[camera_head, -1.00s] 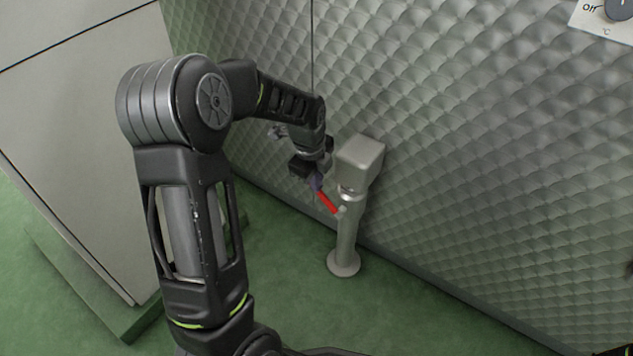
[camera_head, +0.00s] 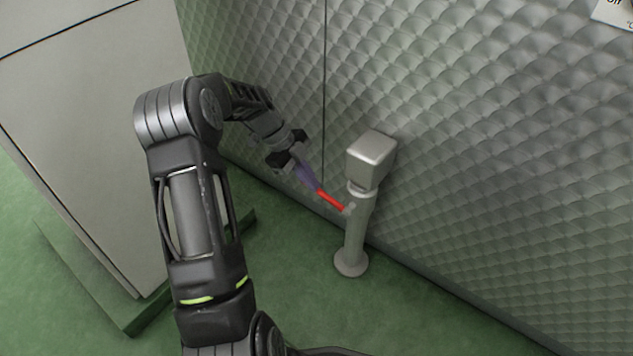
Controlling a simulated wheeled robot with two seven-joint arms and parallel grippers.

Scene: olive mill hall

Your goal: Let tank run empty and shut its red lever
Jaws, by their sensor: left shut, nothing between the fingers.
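The red lever (camera_head: 331,200) sticks out to the upper left from a grey metal post (camera_head: 354,236) with a box-shaped head (camera_head: 371,158). The post stands on the green floor before a quilted metal wall (camera_head: 480,150). My left gripper (camera_head: 311,181) is shut, with its purplish fingertips at the lever's outer end. Whether they touch the lever I cannot tell. The gripper's far side is hidden. No liquid or tank level shows. My right gripper is not in view.
A pale grey cabinet (camera_head: 85,120) on a green plinth stands at the left, close to my left arm. A panel corner marked "Off" (camera_head: 612,12) shows at the top right. The green floor (camera_head: 300,290) around the post is clear.

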